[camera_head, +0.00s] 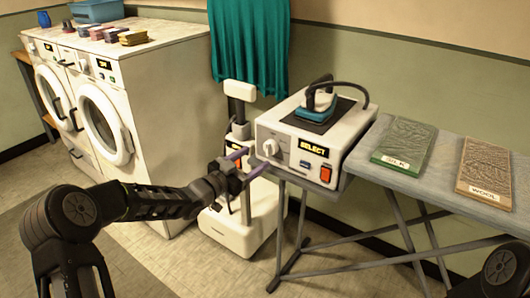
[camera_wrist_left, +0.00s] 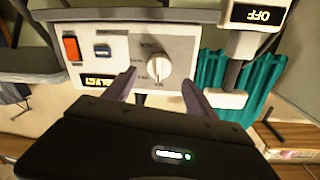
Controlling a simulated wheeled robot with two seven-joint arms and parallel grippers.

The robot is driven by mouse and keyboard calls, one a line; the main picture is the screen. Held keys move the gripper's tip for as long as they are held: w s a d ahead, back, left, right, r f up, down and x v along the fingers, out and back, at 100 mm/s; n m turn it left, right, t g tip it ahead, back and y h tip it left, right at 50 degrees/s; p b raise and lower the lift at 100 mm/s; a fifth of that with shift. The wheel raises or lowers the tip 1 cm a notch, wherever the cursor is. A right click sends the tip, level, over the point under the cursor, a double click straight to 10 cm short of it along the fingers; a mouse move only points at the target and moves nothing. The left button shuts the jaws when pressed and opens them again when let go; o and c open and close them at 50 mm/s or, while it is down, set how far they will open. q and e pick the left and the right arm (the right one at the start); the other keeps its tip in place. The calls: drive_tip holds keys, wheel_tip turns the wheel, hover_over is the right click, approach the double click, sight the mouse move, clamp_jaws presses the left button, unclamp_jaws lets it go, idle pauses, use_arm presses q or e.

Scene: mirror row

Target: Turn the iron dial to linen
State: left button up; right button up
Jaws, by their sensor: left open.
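The iron station is a white box (camera_head: 293,131) on the left end of the ironing board. Its round white dial (camera_head: 270,148) is on the front panel, left of a display reading SELECT (camera_head: 313,148). In the left wrist view the dial (camera_wrist_left: 158,66) has small labels around it, too blurred to read surely. The panel appears upside down there. My left gripper (camera_head: 248,163) is open in front of the dial. Its fingers (camera_wrist_left: 159,86) point at the panel, one to each side below the dial, apparently not gripping it. My right gripper is out of view.
A teal iron (camera_head: 317,103) rests on top of the station. A red switch (camera_head: 325,174) is on its panel. Silk (camera_head: 403,142) and wool (camera_head: 486,171) swatches lie on the board (camera_head: 440,197). A white pedestal (camera_head: 240,235) stands behind my gripper; washers (camera_head: 150,85) are left.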

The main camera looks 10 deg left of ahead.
sight(266, 151)
use_arm(q)
drive_tip(key=x, duration=0.6)
drive_tip(key=shift+d, duration=0.1)
drive_tip(key=shift+c, duration=0.3)
drive_tip(key=c, duration=1.3)
